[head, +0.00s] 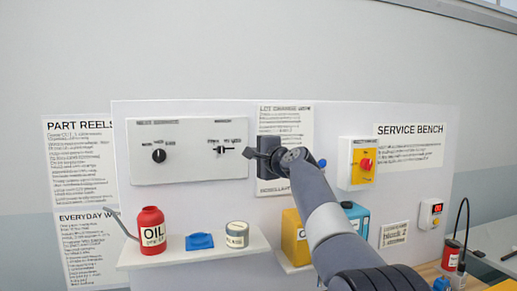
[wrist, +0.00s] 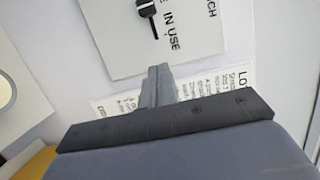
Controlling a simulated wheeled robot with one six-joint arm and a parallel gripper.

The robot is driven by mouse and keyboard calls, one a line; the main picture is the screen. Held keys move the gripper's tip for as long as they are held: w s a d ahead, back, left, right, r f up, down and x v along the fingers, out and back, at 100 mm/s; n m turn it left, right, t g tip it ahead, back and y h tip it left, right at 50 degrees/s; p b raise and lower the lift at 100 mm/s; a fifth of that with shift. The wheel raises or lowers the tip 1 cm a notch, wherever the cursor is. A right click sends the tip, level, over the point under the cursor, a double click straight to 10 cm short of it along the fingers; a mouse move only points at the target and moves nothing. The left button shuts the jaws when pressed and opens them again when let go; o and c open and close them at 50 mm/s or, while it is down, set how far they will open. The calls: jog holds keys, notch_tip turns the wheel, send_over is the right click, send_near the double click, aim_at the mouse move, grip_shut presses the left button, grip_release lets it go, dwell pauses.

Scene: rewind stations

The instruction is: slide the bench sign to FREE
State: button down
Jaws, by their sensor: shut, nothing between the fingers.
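The bench sign is a small slider (head: 220,149) at the right of a white panel (head: 190,170) in the head view. Its pale-topped dark knob (wrist: 147,8) shows at the top of the wrist view, cut by the frame. A dark bar runs from the knob towards the words IN USE; the FREE end is out of the wrist view. In the head view the knob sits at the left part of the bar. My gripper (head: 252,153) is shut and empty, just right of the slider. Its fingertips (wrist: 158,72) point at the panel, apart from the knob.
A black dial (head: 159,155) sits left on the same panel. Below, a shelf (head: 190,254) holds a red oil can (head: 151,230), a blue item (head: 199,241) and a tin (head: 237,234). A yellow box with a red knob (head: 366,163) is to the right.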

aim_at(221, 150)
jog(key=p+x, duration=0.2)
jog(key=x, duration=0.2)
jog(key=shift+a+r, duration=0.1)
jog(key=shift+r, duration=0.1)
jog(key=a+p, duration=0.1)
jog(key=a, duration=0.2)
jog(key=shift+s+a, duration=0.15)
jog(key=shift+s, duration=0.05)
jog(key=shift+a+f, duration=0.15)
jog(key=shift+a, duration=0.2)
